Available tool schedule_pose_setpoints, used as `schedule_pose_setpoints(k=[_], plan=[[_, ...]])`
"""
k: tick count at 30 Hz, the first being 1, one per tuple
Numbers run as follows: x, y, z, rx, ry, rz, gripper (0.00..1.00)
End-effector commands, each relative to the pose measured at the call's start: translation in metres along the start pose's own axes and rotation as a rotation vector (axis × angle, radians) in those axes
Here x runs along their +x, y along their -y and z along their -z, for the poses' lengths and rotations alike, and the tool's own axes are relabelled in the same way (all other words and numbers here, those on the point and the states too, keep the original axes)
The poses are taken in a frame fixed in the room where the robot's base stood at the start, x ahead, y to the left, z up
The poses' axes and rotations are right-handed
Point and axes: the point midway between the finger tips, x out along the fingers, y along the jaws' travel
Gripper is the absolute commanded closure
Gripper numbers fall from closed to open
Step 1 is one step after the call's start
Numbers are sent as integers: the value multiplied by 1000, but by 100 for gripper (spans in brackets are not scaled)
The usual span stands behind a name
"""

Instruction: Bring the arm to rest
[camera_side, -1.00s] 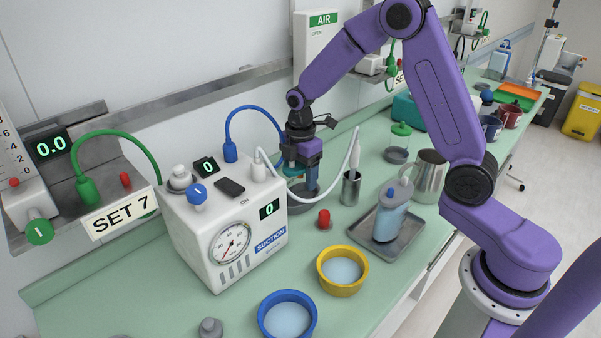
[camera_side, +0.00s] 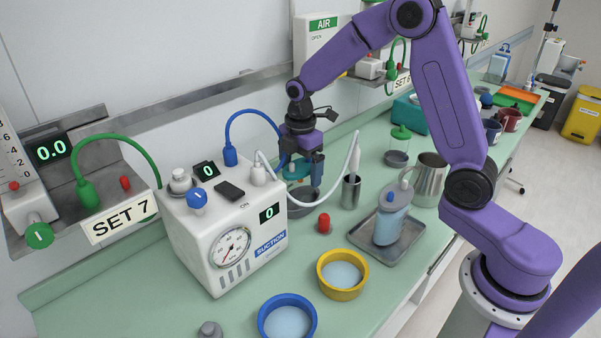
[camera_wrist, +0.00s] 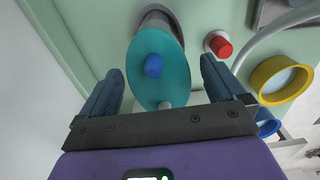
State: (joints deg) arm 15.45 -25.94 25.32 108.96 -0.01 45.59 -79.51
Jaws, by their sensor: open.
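My purple arm reaches over the green counter from the right, and my gripper (camera_side: 304,172) points down behind the suction unit. In the wrist view my gripper (camera_wrist: 160,82) has its two blue fingers spread apart, with nothing clamped between them. A teal round lid with a blue knob (camera_wrist: 154,66) shows below and between the fingers, over a grey pot (camera_wrist: 158,14). In the side view the teal lid (camera_side: 296,172) is partly hidden by the gripper and hose, above the grey pot (camera_side: 302,201). I cannot tell whether a finger touches the lid.
The white suction unit (camera_side: 215,258) with blue and white hoses stands left of the gripper. A red cap (camera_side: 324,223), a steel cup (camera_side: 351,192), a tray with a bottle (camera_side: 391,222), and yellow (camera_side: 343,274) and blue (camera_side: 287,318) bowls are nearby.

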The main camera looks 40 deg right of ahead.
Motion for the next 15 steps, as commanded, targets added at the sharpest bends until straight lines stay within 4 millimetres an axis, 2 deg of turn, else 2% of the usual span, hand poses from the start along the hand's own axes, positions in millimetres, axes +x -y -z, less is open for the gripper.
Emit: schedule_pose_setpoints(k=[15], plan=[[-32,-1,0,0,0,-2,3]])
